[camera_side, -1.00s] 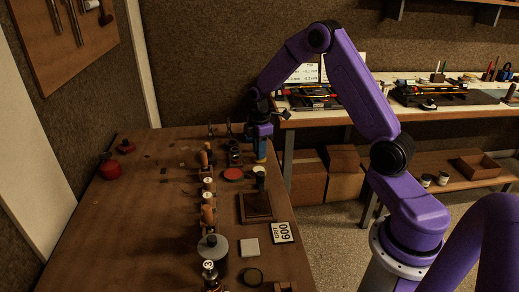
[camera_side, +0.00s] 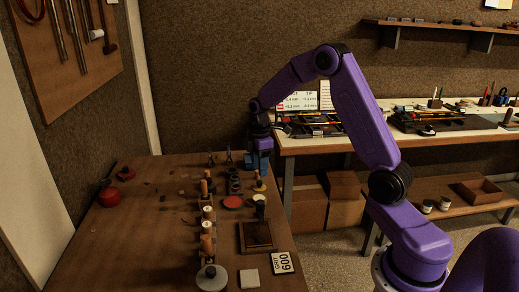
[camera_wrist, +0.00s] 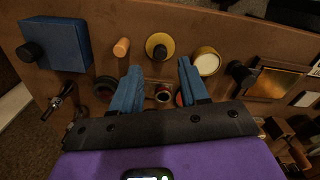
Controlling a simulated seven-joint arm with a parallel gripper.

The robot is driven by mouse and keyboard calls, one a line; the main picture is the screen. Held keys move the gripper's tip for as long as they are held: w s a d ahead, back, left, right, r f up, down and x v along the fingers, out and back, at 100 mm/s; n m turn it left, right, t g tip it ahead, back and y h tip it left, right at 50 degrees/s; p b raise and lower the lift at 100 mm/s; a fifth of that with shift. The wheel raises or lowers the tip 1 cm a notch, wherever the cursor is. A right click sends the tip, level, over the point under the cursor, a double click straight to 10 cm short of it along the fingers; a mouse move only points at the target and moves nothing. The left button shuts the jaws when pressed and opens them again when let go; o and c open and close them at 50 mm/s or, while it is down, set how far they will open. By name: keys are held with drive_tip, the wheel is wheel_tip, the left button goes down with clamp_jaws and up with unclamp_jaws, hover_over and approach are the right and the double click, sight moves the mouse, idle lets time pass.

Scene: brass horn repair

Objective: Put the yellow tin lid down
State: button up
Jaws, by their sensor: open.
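The yellow tin lid (camera_side: 260,186), a yellow disc with a dark knob, sits low at the far right part of the bench. It also shows in the wrist view (camera_wrist: 154,40), knob facing up, just beyond my fingertips. My gripper (camera_side: 258,165) is above it with a gap between them. In the wrist view the two blue fingers (camera_wrist: 158,68) of my gripper stand apart with nothing held between them. I cannot tell exactly what surface is under the lid. A pale round tin with a yellow rim (camera_wrist: 207,61) is right of the lid.
A red disc (camera_side: 233,202) lies left of the lid. A row of wooden-handled tools (camera_side: 207,212) runs toward the front. A blue block with a black knob (camera_wrist: 58,45) is at the wrist view's left. The bench's left side is mostly clear.

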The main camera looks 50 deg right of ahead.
sight(259, 181)
wheel_tip(259, 181, up, 7)
drive_tip(key=s+a+r, duration=0.3)
drive_tip(key=s+a, duration=1.1)
drive_tip(key=a, duration=0.3)
drive_tip(key=s+a+f, duration=0.1)
drive_tip(key=s+f, duration=0.1)
drive_tip(key=s, duration=1.7)
drive_tip(key=shift+s+a+f, duration=0.15)
drive_tip(key=shift+s+a, duration=0.05)
drive_tip(key=shift+s, duration=0.1)
